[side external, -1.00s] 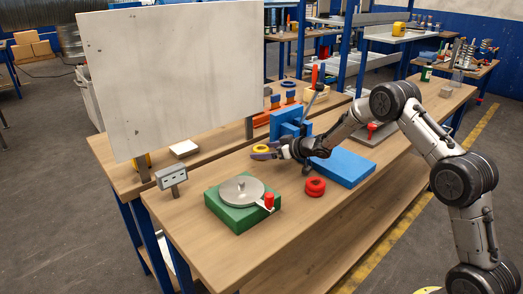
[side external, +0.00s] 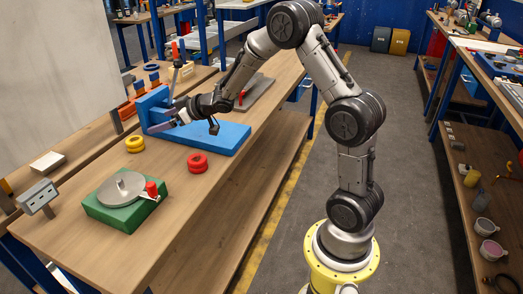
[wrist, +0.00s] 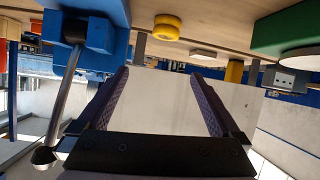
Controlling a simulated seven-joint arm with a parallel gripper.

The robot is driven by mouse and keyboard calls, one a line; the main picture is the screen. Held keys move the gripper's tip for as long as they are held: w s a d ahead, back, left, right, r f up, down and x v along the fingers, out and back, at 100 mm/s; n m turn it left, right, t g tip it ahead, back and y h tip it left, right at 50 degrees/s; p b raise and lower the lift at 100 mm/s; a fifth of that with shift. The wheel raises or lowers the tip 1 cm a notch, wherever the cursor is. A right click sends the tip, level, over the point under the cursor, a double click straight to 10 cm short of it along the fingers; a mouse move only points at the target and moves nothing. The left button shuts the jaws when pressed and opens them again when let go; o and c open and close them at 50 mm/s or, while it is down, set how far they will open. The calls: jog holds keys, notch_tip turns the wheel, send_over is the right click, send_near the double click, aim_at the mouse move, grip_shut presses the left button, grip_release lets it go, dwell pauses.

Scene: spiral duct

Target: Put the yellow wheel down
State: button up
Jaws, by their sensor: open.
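The yellow wheel (side external: 135,146) lies flat on the wooden bench, left of the blue plate and behind the green block. It also shows near the top of the wrist view (wrist: 167,30), where the picture is upside down. My gripper (side external: 158,127) is up and to the right of the wheel in the side view, apart from it. In the wrist view its two purple fingers (wrist: 159,73) are spread wide with nothing between them.
A red wheel (side external: 197,163) lies in front of the blue plate (side external: 222,138). A blue vise-like block (side external: 152,104) stands close behind my gripper. A green block (side external: 120,215) with a grey disc and red knob sits nearer. A grey socket box (side external: 39,196) stands at left.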

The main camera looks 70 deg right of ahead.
jog(key=s+a+r+m+g+h, duration=0.1)
jog(key=s+a+r+g+h, duration=0.1)
jog(key=s+r, duration=0.45)
jog(key=s+a+r+m+g+h, duration=0.1)
jog(key=s+a+r, duration=0.15)
jog(key=s, duration=0.75)
jog(key=s+a+f+g+y, duration=0.1)
jog(key=s+a, duration=0.3)
jog(key=s, duration=0.7)
jog(key=s+a+f+g+y, duration=0.1)
jog(key=s+a+g, duration=0.2)
jog(key=s, duration=0.8)
jog(key=shift+s+a+f, duration=0.3)
jog(key=shift+a, duration=0.1)
